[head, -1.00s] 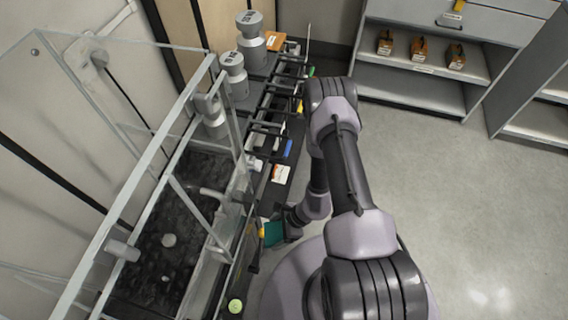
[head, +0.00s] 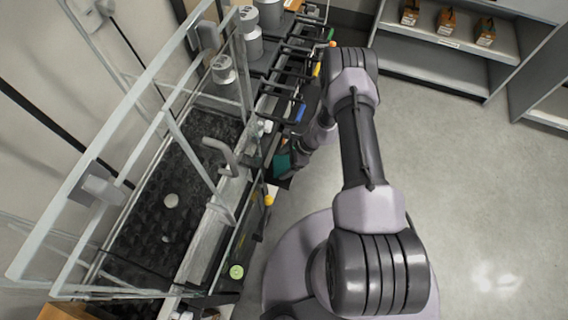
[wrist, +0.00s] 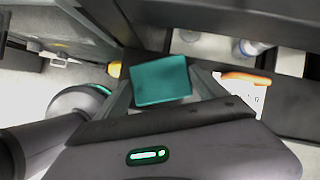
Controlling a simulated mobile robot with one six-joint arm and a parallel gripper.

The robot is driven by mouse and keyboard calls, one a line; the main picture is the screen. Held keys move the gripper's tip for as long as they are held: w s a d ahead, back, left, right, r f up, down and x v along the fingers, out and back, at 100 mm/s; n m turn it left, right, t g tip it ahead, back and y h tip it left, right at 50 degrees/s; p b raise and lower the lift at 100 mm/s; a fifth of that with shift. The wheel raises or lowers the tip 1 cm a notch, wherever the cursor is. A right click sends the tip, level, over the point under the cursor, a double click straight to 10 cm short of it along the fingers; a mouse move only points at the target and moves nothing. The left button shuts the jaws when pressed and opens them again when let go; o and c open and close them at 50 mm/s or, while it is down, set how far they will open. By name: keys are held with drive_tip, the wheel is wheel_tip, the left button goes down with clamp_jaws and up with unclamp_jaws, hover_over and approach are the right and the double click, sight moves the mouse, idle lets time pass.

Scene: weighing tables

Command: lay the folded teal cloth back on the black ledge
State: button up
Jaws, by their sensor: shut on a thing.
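In the wrist view the cloth (wrist: 160,80) is a flat teal rectangle between the two fingers (wrist: 165,92). The fingers are shut on it. The dark ledge (wrist: 292,98) shows at the right of the wrist view. I cannot tell whether the cloth touches the ledge.
An orange and white card (wrist: 245,90) lies on the ledge close to the cloth. Black racks (head: 290,72) and a blue item (head: 300,113) stand farther along. A glass enclosure (head: 150,125) rises at left. Open floor (head: 450,180) lies at right.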

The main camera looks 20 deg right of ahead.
drive_tip(key=shift+f, duration=0.15)
drive_tip(key=o, duration=1.1)
drive_tip(key=shift+d+r, duration=0.1)
drive_tip(key=shift+r, duration=0.35)
drive_tip(key=p+v, duration=0.3)
drive_tip(key=v, duration=0.8)
drive_tip(key=shift+d+r+p, duration=0.15)
drive_tip(key=shift+r+p, duration=0.05)
drive_tip(key=shift+p, duration=0.2)
